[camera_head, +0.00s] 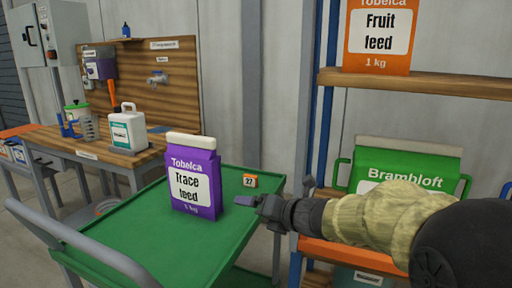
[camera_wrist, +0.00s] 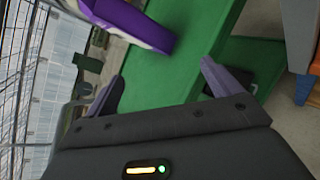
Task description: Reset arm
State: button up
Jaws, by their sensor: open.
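My gripper (camera_head: 256,202) is at the end of my arm, which reaches in from the right in the head view. It is open and empty, just right of a purple Trace feed bag (camera_head: 195,180) and apart from it. The bag stands upright on the green cart top (camera_head: 150,245). In the wrist view the two fingers (camera_wrist: 160,85) are spread, with nothing between them. Part of the purple bag (camera_wrist: 125,22) shows beyond them at the top, and the green cart surface (camera_wrist: 185,55) lies beyond.
A small orange tag marked 27 (camera_head: 250,181) is on the cart's far edge. At right, a shelf holds an orange Fruit feed bag (camera_head: 380,35) and a green Brambloft bag (camera_head: 405,160). A wooden bench (camera_head: 95,150) with a white jug (camera_head: 128,130) stands behind left.

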jog(key=s+d+f+m+h, duration=0.2)
jog(key=d+f+m+h, duration=0.3)
jog(key=m, duration=0.5)
jog(key=s+d+f+m+h, duration=0.3)
jog(key=d+f+m, duration=0.3)
jog(key=m, duration=0.4)
jog(key=s+d+f+m+g+h, duration=0.15)
jog(key=s+f+m+g, duration=0.25)
jog(key=s+m, duration=0.4)
jog(key=s+d+f+m+g, duration=0.2)
jog(key=s+f+m+g, duration=0.25)
jog(key=s+m, duration=0.4)
notch_tip(320, 180, up, 35)
jog(key=p, duration=3.5)
jog(key=shift+w+f+t, duration=0.15)
jog(key=shift+w+t, duration=0.05)
jog(key=shift+t, duration=0.25)
jog(key=shift+w, duration=0.2)
jog(key=shift+s+a, duration=0.1)
jog(key=shift+s, duration=0.05)
